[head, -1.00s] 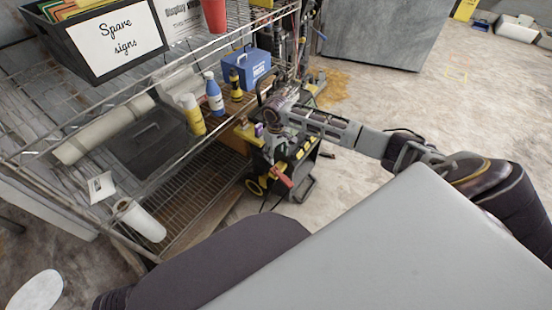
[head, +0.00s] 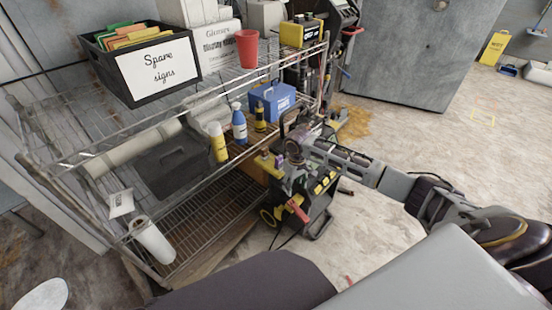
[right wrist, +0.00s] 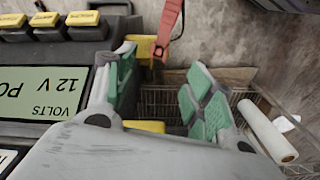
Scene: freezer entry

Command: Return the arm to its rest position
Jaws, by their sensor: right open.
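My right arm reaches in from the right in the head view. Its gripper (head: 293,152) is over the black-and-yellow battery unit (head: 318,205) beside the wire shelf. In the right wrist view the two green-padded fingers (right wrist: 160,92) stand apart with nothing between them. The unit's green 12 V panel (right wrist: 45,95) lies close to the left finger, and a red clamp (right wrist: 168,28) is beyond the fingertips. I cannot tell whether a finger touches the unit. My left gripper is not in view.
The wire shelf (head: 225,187) holds a blue box (head: 272,101), yellow (head: 218,143) and blue (head: 239,125) bottles, a red cup (head: 247,48) and a black sign bin (head: 112,68). A grey panel (head: 410,50) stands behind. The floor at right is mostly clear.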

